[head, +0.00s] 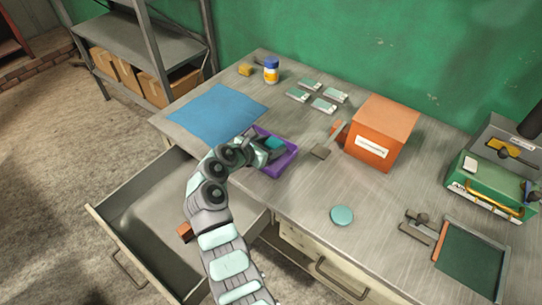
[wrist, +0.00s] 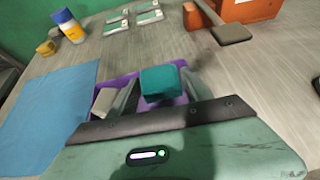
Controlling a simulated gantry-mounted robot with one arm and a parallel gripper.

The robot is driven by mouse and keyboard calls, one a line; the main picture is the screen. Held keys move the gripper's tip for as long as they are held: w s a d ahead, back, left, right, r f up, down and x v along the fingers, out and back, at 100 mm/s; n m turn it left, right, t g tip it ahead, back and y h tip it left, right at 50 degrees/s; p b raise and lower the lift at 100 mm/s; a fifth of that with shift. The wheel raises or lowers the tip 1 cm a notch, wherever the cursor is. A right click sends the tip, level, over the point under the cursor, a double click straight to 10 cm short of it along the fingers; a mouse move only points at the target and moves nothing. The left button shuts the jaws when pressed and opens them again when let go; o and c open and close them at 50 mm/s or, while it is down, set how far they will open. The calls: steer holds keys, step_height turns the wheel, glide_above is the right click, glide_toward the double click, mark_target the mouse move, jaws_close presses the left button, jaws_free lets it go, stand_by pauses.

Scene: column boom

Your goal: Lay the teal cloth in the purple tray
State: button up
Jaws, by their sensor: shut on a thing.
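The teal cloth (wrist: 162,84) is a small folded block in the wrist view; it also shows in the head view (head: 276,144). My gripper (head: 268,149) is shut on it, with a finger on either side in the wrist view (wrist: 163,92). The purple tray (head: 279,170) lies on the bench under my gripper; its rim shows around the cloth in the wrist view (wrist: 115,81). The cloth is over the tray; I cannot tell whether it touches the tray floor. My wrist hides part of the tray.
A blue mat (head: 215,114) lies left of the tray. A pale beige block (wrist: 103,103) shows at the tray's left. An open drawer (head: 150,212) juts out in front.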

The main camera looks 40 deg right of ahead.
step_height(320, 180, down, 4)
steer(key=shift+f+b, duration=0.15)
steer(key=shift+b, duration=0.45)
steer(key=o, duration=1.1)
steer(key=shift+f, duration=0.1)
steer(key=p+v, duration=0.2)
steer(key=v, duration=1)
steer(key=shift+a+p, duration=0.1)
steer(key=shift+p, duration=0.3)
